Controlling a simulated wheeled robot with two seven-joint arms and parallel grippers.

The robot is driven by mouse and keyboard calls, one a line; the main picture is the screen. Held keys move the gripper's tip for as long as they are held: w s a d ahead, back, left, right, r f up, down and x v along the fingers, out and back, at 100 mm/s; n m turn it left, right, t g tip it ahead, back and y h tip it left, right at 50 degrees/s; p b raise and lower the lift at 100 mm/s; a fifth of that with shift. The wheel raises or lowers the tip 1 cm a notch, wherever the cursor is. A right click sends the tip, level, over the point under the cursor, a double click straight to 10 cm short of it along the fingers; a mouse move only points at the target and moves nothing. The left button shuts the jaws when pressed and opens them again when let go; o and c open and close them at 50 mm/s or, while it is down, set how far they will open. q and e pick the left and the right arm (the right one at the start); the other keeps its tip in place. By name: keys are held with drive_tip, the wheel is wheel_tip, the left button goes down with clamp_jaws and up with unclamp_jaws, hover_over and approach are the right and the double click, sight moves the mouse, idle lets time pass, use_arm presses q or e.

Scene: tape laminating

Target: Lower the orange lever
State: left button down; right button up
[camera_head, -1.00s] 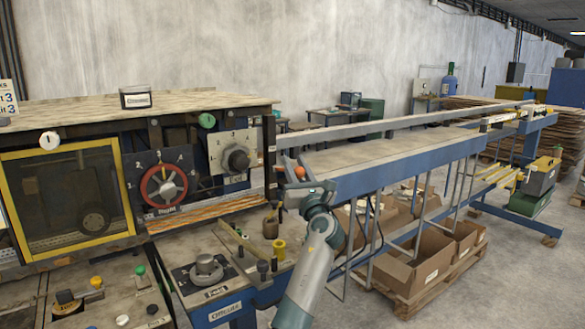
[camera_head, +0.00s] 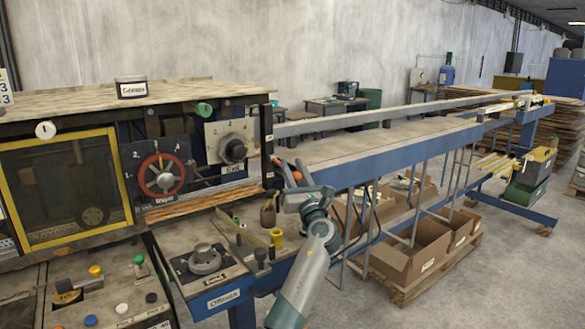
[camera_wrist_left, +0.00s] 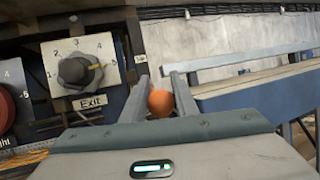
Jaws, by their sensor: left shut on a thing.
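The orange lever's round knob (camera_head: 297,176) shows at the right end of the machine, beside the start of the long conveyor. My left gripper (camera_head: 292,171) is shut on the lever there. In the left wrist view, the orange knob (camera_wrist_left: 160,103) sits between the two grey fingers (camera_wrist_left: 164,90), close to the gripper body. The lever's shaft and its pivot are hidden. My right gripper is not in view.
A grey dial (camera_head: 233,148) marked Exit and a red wheel (camera_head: 162,176) are on the machine front to the left. A control box with a round knob (camera_head: 205,258) stands nearer. Cardboard boxes (camera_head: 412,255) lie under the blue conveyor (camera_head: 385,158).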

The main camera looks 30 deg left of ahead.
use_arm(q)
drive_tip(key=shift+w+d+f, duration=0.1)
drive_tip(key=shift+d+f, duration=0.05)
drive_tip(key=shift+f, duration=0.1)
idle(0.3)
drive_tip(key=c, duration=1.4)
unclamp_jaws()
drive_tip(key=shift+c, duration=0.2)
drive_tip(key=shift+w+d, duration=0.1)
drive_tip(key=shift+r, duration=0.1)
drive_tip(key=shift+s, duration=0.2)
